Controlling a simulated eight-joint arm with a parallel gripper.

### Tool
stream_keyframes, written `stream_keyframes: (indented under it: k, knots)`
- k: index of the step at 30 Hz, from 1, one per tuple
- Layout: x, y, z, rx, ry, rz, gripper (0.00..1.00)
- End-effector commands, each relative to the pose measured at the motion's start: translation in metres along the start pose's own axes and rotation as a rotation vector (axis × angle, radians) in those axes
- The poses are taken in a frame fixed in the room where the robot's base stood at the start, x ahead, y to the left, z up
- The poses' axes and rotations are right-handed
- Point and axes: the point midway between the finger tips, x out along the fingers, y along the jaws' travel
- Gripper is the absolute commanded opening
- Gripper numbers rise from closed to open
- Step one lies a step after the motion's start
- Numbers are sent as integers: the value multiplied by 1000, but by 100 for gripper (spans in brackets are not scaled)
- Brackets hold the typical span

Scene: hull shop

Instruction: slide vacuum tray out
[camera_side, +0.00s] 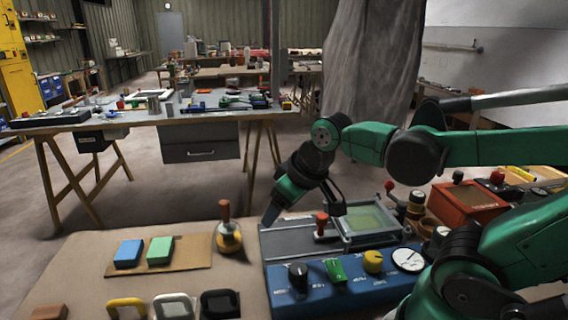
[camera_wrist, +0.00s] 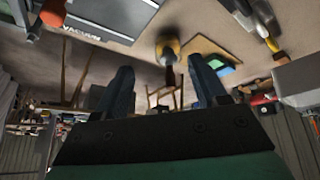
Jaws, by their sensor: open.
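The vacuum tray (camera_side: 290,238) is a flat grey slab on the bench, left of a clear-topped frame with a green panel (camera_side: 368,221). A red-topped upright handle (camera_side: 321,223) stands by the slab's right part. In the wrist view, the grey slab (camera_wrist: 95,15) is at the upper left with "VACUUM" on its edge, and a red handle (camera_wrist: 27,22) shows at the corner.
A blue control panel (camera_side: 340,285) with knobs and a dial is in front. A yellow-based, red-handled tool (camera_side: 228,232) stands to the left, near blue (camera_side: 129,253) and green blocks (camera_side: 160,250). An orange box (camera_side: 468,203) is at right.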

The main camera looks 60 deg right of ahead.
Motion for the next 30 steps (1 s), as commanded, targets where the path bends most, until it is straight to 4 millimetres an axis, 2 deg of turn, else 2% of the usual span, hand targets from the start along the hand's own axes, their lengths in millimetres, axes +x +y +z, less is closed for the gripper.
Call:
stream_keyframes:
  k: [1, 6, 9, 12, 17, 30]
  knots:
    - [2, 16, -3, 6, -55, 20, 65]
    - [13, 70, 3, -2, -279, 30, 65]
    - [18, 96, 11, 0, -384, 5, 65]
    - [22, 114, 18, 2, -454, -24, 65]
    - [27, 125, 26, 1, -501, -51, 65]
    - [67, 123, 47, 0, -501, -50, 65]
